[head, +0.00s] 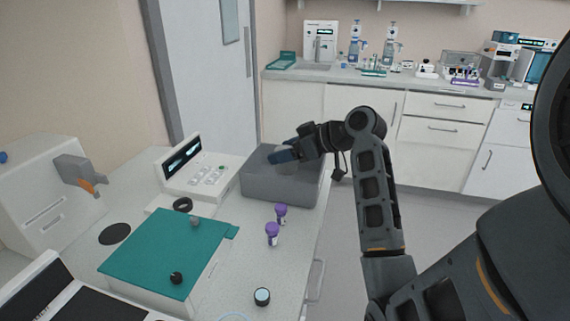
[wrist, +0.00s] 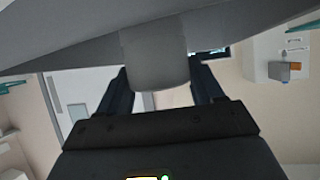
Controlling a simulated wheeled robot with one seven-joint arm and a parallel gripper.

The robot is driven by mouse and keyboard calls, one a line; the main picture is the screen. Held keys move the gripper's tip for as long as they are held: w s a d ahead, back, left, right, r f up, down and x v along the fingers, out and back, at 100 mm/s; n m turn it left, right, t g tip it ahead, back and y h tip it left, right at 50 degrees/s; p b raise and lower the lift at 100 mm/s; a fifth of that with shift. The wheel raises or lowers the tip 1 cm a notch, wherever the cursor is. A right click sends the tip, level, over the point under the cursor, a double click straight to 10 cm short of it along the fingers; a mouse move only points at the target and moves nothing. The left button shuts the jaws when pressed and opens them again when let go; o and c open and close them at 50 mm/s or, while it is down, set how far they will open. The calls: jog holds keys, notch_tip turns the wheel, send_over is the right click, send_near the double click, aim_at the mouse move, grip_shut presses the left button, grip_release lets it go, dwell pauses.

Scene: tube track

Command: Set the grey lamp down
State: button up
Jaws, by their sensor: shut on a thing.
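The grey lamp shows in the wrist view as a plain grey rounded body (wrist: 155,62) between my two dark fingers. In the head view a small part of the grey lamp (head: 289,162) shows just under my gripper (head: 283,156). My gripper is shut on it, over the top of a large grey box (head: 262,187) on the bench. In the wrist view a broad grey surface fills the top, right by the lamp's end. I cannot tell whether the lamp touches the box, and its far side is hidden.
Two purple-capped tubes (head: 272,234) stand in front of the box. A teal-topped case (head: 160,247) with small knobs is nearer. A white device with a screen (head: 199,171) stands left of the box. A small round jar (head: 262,297) is near the bench edge.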

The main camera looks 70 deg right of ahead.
aim_at(286, 164)
jog(key=shift+w+a+f, duration=0.1)
jog(key=shift+f, duration=1.95)
jog(key=shift+f, duration=0.15)
jog(key=o, duration=1.1)
jog(key=shift+c, duration=0.2)
jog(key=shift+r, duration=0.25)
jog(key=v, duration=1.2)
jog(key=shift+f, duration=0.1)
